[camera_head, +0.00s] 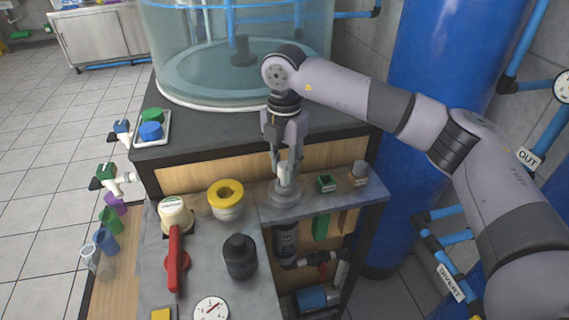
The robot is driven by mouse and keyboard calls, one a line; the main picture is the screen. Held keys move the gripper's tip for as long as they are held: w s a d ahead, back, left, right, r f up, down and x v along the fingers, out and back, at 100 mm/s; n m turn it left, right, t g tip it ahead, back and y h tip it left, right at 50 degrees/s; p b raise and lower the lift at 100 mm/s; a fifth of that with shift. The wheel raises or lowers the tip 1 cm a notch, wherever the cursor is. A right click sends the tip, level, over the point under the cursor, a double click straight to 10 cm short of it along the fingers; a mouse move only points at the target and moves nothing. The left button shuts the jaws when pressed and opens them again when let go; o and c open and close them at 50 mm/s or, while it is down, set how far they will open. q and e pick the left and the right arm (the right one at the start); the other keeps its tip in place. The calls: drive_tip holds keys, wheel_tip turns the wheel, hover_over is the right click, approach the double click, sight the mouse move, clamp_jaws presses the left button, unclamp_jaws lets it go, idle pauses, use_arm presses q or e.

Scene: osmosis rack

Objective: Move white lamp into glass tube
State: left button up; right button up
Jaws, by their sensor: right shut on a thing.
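My right gripper (286,165) points straight down over the grey shelf (335,200). Its fingers are shut on the white lamp (285,180), a small pale upright piece whose top shows between the fingertips. Directly below the lamp is a round grey, partly see-through collar (285,195) on the shelf, perhaps the top of the glass tube. How far the lamp reaches into it cannot be told. A dark labelled cylinder (286,240) hangs under the shelf below the collar. My left gripper is not in view.
A green block (326,183) and a beige-grey piece (358,173) stand right of the collar. A large clear tank (235,60) is behind; a blue cylinder (440,60) stands right.

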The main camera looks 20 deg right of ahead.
drive_tip(key=shift+f+b, duration=0.7)
drive_tip(key=shift+f, duration=0.4)
drive_tip(key=o, duration=0.9)
drive_tip(key=shift+r, duration=0.1)
drive_tip(key=shift+o, duration=0.2)
drive_tip(key=o, duration=0.4)
wheel_tip(320, 180, up, 8)
drive_tip(key=p, duration=0.5)
